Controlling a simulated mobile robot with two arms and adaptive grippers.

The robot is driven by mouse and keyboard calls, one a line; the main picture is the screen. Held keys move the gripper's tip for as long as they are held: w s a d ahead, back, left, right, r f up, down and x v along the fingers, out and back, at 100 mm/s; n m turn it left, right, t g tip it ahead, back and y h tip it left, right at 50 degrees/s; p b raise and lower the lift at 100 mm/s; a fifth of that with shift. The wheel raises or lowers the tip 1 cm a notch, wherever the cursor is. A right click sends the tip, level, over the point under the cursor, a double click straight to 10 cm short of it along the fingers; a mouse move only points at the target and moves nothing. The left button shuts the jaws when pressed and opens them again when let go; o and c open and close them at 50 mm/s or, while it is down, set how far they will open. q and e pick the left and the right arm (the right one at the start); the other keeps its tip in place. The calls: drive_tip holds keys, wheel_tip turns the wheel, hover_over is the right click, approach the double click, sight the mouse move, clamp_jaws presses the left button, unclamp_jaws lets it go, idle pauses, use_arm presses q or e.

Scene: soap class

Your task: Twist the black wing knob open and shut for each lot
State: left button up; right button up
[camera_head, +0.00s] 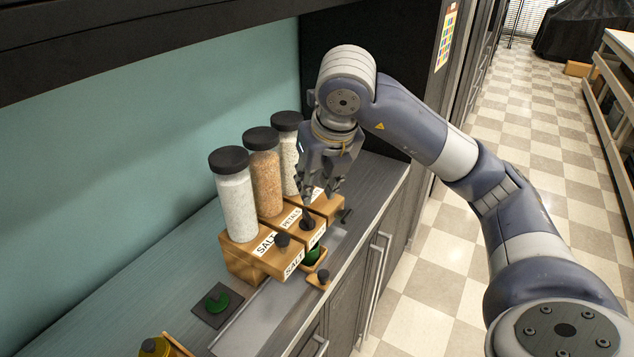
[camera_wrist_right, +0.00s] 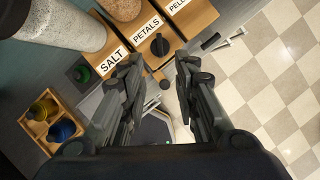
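Three dispensers stand in a row with wooden bases. The labels read SALT (camera_head: 266,244), PETALS (camera_head: 291,219), and one partly hidden starting PELL (camera_wrist_right: 178,5). Black knobs sit on their fronts: the salt knob (camera_head: 282,240), the petals knob (camera_head: 307,223), and the farthest knob (camera_head: 346,215). The petals knob also shows in the right wrist view (camera_wrist_right: 160,45). My right gripper (camera_head: 319,198) is above the bases near the petals knob. In the right wrist view its fingers (camera_wrist_right: 160,66) are apart with nothing held between them. My left gripper is out of view.
A green item (camera_head: 314,255) is under the petals front, beside a small wooden piece with a dark knob (camera_head: 320,279). A dark pad with a green piece (camera_head: 217,303) lies left. A wooden tray (camera_wrist_right: 36,128) holds coloured pieces. The aisle floor is clear.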

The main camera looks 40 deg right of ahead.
sight(308, 215)
drive_tip(key=p+x, duration=0.3)
drive_tip(key=x, duration=0.9)
drive_tip(key=shift+f+p, duration=0.2)
drive_tip(key=shift+p, duration=0.15)
clamp_jaws()
